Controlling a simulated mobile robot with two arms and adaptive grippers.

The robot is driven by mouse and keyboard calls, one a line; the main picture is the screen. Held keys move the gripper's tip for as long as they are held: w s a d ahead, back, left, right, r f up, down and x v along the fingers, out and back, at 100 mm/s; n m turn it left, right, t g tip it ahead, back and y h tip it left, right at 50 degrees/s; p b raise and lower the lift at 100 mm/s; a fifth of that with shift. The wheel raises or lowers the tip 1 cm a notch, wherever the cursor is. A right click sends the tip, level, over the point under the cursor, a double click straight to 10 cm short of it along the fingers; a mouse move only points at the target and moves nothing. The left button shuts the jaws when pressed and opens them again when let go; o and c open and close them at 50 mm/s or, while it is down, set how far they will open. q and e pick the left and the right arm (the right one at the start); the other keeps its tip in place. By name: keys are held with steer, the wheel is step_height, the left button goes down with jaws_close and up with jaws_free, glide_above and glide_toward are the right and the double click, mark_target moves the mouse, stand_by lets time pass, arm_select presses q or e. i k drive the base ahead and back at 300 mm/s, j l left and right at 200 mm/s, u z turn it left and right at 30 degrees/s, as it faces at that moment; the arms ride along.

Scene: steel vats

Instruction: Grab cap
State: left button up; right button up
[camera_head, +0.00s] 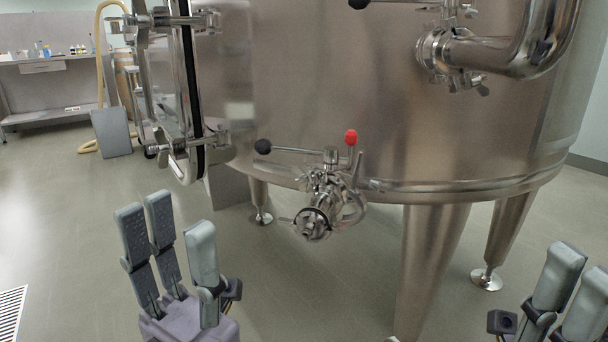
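A low valve assembly (322,200) sticks out from the lower front of the steel vat. Its short outlet ends in a round steel cap (311,224) facing forward and down. A small red cap (351,137) stands upright on a thin stem above the valve. I cannot tell which of the two the task means. My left gripper (180,228) is at lower left, its grey fingers upright, spread and empty. It is to the left of the outlet and nearer to me, not touching it. My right gripper (576,272) is at the lower right edge, partly cut off, its visible fingers apart with nothing seen between them.
The large steel vat (330,80) fills the middle on conical legs (432,255). An open round hatch door (165,95) juts out at its left. A black-knobbed lever (263,146) extends left from the valve. A bent pipe (510,55) is at upper right. The floor at left is mostly clear.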

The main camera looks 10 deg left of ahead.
mark_target(310, 223)
steer(key=j+z, duration=0.15)
steer(key=j, duration=0.7)
steer(key=j+z, duration=0.15)
steer(key=j, duration=0.7)
steer(key=k+j+z, duration=0.15)
steer(key=j, duration=0.7)
